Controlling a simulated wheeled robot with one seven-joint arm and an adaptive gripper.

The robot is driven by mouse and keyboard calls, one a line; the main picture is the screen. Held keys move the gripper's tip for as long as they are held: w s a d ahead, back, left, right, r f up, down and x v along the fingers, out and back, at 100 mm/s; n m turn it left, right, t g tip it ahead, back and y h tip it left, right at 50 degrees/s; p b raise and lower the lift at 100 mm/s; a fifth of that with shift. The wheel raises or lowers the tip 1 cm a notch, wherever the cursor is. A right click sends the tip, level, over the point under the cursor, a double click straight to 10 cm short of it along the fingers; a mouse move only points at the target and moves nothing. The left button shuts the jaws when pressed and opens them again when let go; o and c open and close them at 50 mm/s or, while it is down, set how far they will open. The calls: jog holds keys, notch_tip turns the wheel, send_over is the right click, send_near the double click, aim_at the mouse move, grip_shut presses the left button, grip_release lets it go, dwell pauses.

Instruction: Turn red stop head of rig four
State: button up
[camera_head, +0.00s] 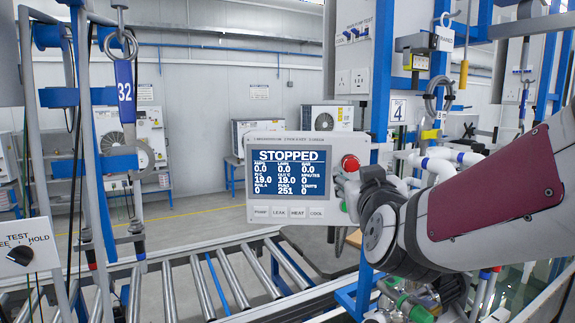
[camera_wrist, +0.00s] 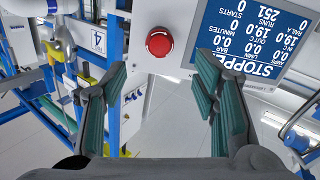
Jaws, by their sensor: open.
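The red stop head (camera_head: 350,162) is a round red button at the upper right of a grey control panel (camera_head: 326,246). The panel's blue screen (camera_head: 289,184) reads STOPPED. A sign with the number 4 (camera_head: 398,110) hangs on the blue frame to the right. In the wrist view the red stop head (camera_wrist: 160,42) sits beyond my gripper (camera_wrist: 167,90), roughly midway between its two fingers. The fingers are apart with nothing between them, and the head looks clear of both. In the head view my arm reaches in from the right, with the gripper close beside the panel's right edge.
A row of buttons (camera_head: 289,211) labelled PUMP, LEAK, HEAT and COOL lies under the screen. A roller conveyor (camera_head: 205,285) runs below the panel. White pipes (camera_head: 440,160) and blue uprights stand close to my arm at right. A TEST/HOLD switch box (camera_head: 27,247) is at lower left.

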aim_at(352, 165)
jog(key=w, duration=0.3)
jog(key=w+d, duration=0.1)
jog(key=w, duration=0.5)
jog(key=shift+w+d, duration=0.1)
jog(key=shift+d, duration=0.05)
jog(key=c, duration=1.2)
